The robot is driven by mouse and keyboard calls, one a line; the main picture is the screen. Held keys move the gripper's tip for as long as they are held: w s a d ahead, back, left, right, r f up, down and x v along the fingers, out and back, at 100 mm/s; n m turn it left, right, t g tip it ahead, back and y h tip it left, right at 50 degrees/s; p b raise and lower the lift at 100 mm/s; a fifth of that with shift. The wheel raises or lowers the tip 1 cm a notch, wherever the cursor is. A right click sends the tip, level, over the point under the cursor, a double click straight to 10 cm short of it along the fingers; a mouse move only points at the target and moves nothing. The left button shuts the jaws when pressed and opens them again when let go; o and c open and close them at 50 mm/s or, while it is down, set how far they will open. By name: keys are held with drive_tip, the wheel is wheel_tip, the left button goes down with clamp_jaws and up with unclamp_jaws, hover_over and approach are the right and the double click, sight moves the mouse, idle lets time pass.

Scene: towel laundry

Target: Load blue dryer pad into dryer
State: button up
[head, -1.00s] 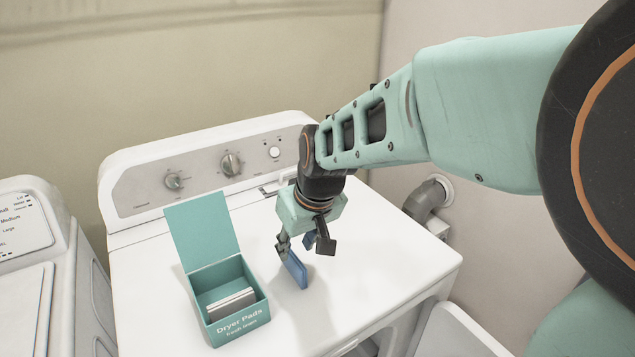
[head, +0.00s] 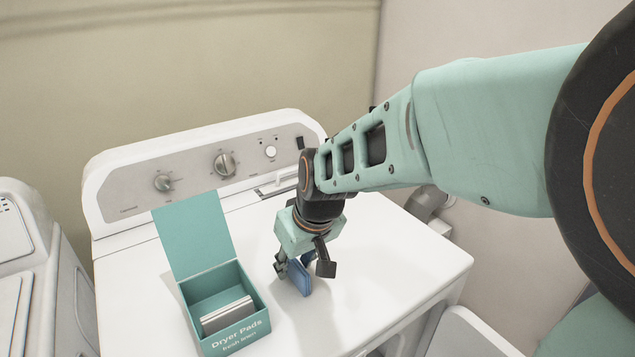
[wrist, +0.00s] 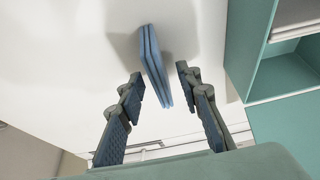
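The blue dryer pad (head: 301,279) stands on edge at the top of the white dryer (head: 370,260), right of the teal pad box. In the wrist view the blue pad (wrist: 152,62) looks like two thin layers side by side. My gripper (head: 303,267) points down over it. In the wrist view my gripper (wrist: 160,82) has its fingers apart, one on each side of the pad, with a gap on both sides. The right finger partly hides the pad in the head view. The dryer's drum opening is not in view.
The open teal Dryer Pads box (head: 242,338) holds several pale pads (head: 226,312), its lid raised. A control panel with knobs (head: 224,164) runs along the back. Another white machine (head: 22,285) is at left. A white panel (head: 465,335) sticks out low at right.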

drive_tip(key=shift+f+b, duration=0.3)
idle(0.5)
drive_tip(key=c, duration=0.8)
drive_tip(key=shift+c, duration=0.3)
drive_tip(key=shift+r, duration=0.15)
